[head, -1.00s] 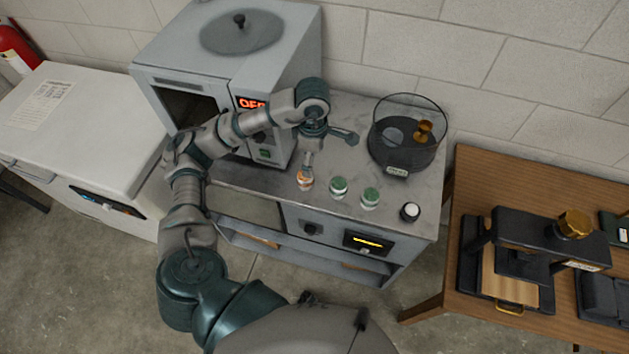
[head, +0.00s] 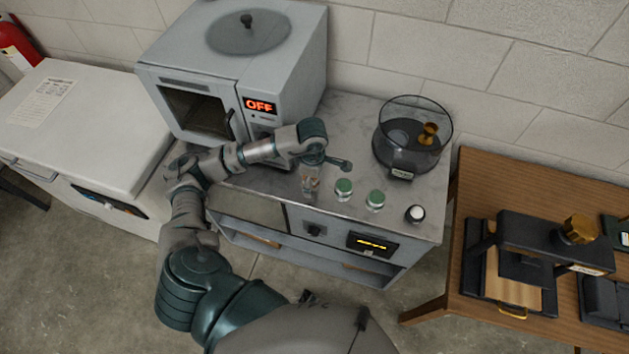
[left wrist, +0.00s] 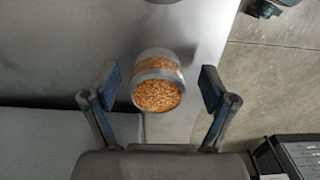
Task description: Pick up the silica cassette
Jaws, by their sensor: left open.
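A small clear cylinder of orange beads, apparently the silica cassette (left wrist: 158,92), stands on the grey counter in the left wrist view. It lies between the two spread fingers of my open left gripper (left wrist: 161,80), with a gap on each side. In the head view my left gripper (head: 311,173) points down over the cassette (head: 310,186), and its fingers partly cover it. I cannot tell exactly how far down the fingers reach. My right gripper is not in view.
Two green-topped jars (head: 344,188) (head: 375,201) and a white-topped black one (head: 415,213) stand to the right. A dark round clear-walled vessel (head: 403,165) is behind them. A grey oven (head: 230,70) reading OFF stands behind my arm. The counter's front edge is close.

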